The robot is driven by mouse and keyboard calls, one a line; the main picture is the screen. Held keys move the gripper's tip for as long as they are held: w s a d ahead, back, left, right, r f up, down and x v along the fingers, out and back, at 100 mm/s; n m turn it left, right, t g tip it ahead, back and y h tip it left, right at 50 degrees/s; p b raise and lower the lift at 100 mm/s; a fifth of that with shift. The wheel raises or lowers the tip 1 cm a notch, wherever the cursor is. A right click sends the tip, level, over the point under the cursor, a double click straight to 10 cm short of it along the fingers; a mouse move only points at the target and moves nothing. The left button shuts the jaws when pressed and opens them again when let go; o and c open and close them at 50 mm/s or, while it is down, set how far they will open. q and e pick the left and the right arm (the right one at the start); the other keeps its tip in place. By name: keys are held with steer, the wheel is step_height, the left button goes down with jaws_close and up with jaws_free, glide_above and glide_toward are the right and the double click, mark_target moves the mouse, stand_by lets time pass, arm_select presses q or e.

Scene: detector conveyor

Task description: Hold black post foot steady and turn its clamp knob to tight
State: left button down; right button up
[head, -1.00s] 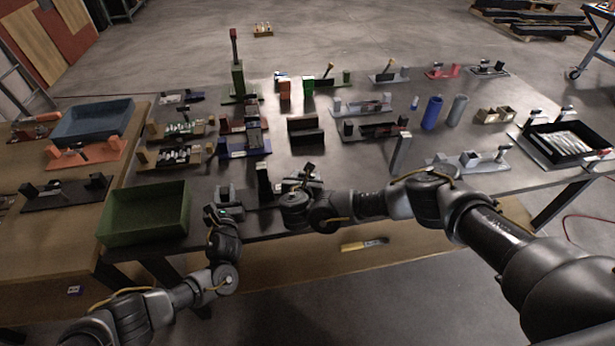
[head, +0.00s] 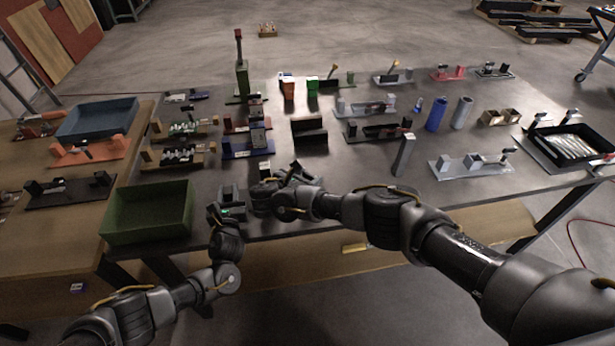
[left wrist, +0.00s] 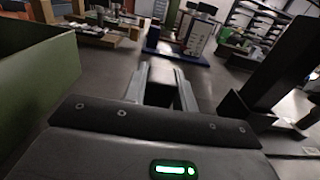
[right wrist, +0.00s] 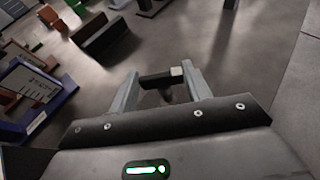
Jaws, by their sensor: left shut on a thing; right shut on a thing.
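The knob's underside is hidden.
A green bin (head: 147,212) stands left of my left gripper. A blue holder (head: 246,150) and a black block (head: 309,133) stand behind the grippers. A grey post (head: 403,155) stands to the right. Bare table lies between them.

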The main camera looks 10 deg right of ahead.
steer(key=o, duration=1)
steer(key=shift+s, duration=0.1)
steer(key=v, duration=1.1)
steer(key=shift+s+a+r, duration=0.15)
steer(key=shift+s+a, duration=0.1)
steer(key=shift+a, duration=0.05)
steer(key=shift+c, duration=0.2)
